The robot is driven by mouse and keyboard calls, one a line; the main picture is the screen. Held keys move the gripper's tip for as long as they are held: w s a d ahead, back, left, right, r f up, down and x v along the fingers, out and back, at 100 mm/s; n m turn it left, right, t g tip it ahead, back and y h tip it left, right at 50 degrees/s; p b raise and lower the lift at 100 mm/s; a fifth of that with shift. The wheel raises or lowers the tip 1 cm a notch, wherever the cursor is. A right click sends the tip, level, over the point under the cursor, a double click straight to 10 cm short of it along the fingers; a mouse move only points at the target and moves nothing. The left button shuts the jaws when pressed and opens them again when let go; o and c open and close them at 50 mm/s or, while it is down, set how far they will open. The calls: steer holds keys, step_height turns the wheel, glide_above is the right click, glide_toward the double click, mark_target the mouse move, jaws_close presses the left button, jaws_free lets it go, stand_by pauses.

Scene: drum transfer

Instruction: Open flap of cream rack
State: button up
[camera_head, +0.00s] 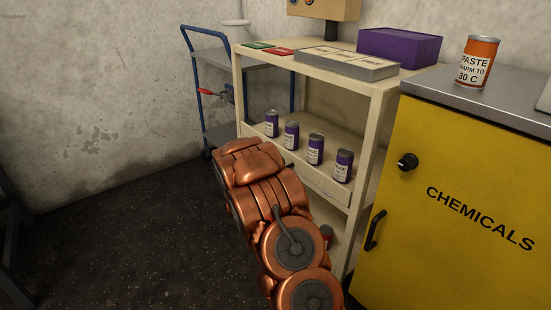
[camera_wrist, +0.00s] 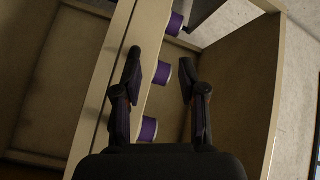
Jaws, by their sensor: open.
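The cream rack (camera_head: 368,140) stands in the middle of the head view, with several purple cans (camera_head: 315,149) in a row on its middle shelf. A cream front flap (camera_head: 325,181) runs along that shelf's edge and stands up in front of the cans. In the wrist view the flap (camera_wrist: 107,82) is a slanting strip, with purple cans (camera_wrist: 161,73) to its right. My gripper (camera_wrist: 160,58) is open and empty, its left finger overlapping the flap and its right finger beyond the cans. Contact cannot be told.
A yellow chemicals cabinet (camera_head: 450,200) stands close on the right, with an orange paste can (camera_head: 477,62) on top. A purple box (camera_head: 400,47) and a grey tray (camera_head: 345,64) sit on the rack's top. A blue-framed cart (camera_head: 205,100) stands behind left.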

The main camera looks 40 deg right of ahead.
steer(key=s+a+f+m+g+h+p, duration=0.1)
steer(key=s+m+g+p, duration=0.1)
steer(key=m+g, duration=0.25)
steer(key=s+f+m+g+h+p, duration=0.1)
steer(key=s+m+g+p, duration=0.15)
steer(key=m, duration=0.35)
steer(key=shift+b+x, duration=0.45)
steer(key=shift+x, duration=3.2)
steer(key=shift+w+r, duration=0.1)
steer(key=shift+w, duration=0.1)
jaws_close()
